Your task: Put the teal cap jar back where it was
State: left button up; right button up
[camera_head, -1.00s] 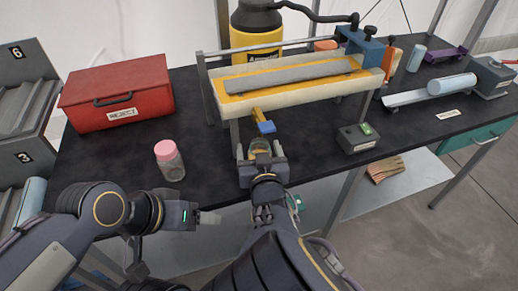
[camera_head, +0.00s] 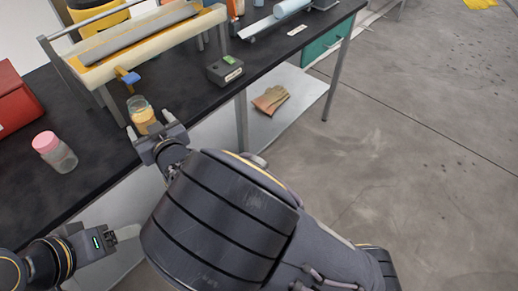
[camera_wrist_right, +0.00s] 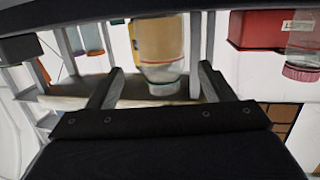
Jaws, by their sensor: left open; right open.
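A clear jar with amber contents (camera_head: 143,116) stands upright on the black bench, below the blue-tipped yellow tap (camera_head: 128,77). Its top has a faint greenish rim, but I cannot clearly make out a teal cap. My right gripper (camera_head: 151,125) is open at the jar's near side. In the right wrist view, which looks upside down, the jar (camera_wrist_right: 158,40) is centred between the spread fingers (camera_wrist_right: 160,73), with gaps on both sides. My left gripper (camera_head: 112,238) is open and empty, low at the left, in front of the bench edge.
A pink-capped jar (camera_head: 55,152) stands left of the amber jar. A red box (camera_head: 15,100) is at the far left. The trough stand (camera_head: 150,45) rises behind the jar, its legs close by. A small grey box (camera_head: 225,70) sits to the right. Gloves (camera_head: 270,99) lie on the lower shelf.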

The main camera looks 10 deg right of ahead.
jog(key=s+d+m+g+h, duration=0.1)
jog(key=s+d+m+g, duration=0.15)
jog(key=d, duration=0.75)
jog(key=s+d+m+g, duration=0.2)
jog(key=d+m+g, duration=0.15)
jog(key=d, duration=0.65)
pick_arm(q)
jog(key=shift+o, duration=1.4)
pick_arm(e)
jog(key=s+d+g, duration=0.1)
jog(key=s+d, duration=0.6)
jog(key=s, duration=0.4)
jog(key=s+d+g+h, duration=0.1)
jog(key=s+d+g, duration=0.1)
jog(key=s+d, duration=0.5)
jog(key=s, duration=0.4)
jog(key=shift+s+h, duration=0.25)
jog(key=shift+h, duration=0.05)
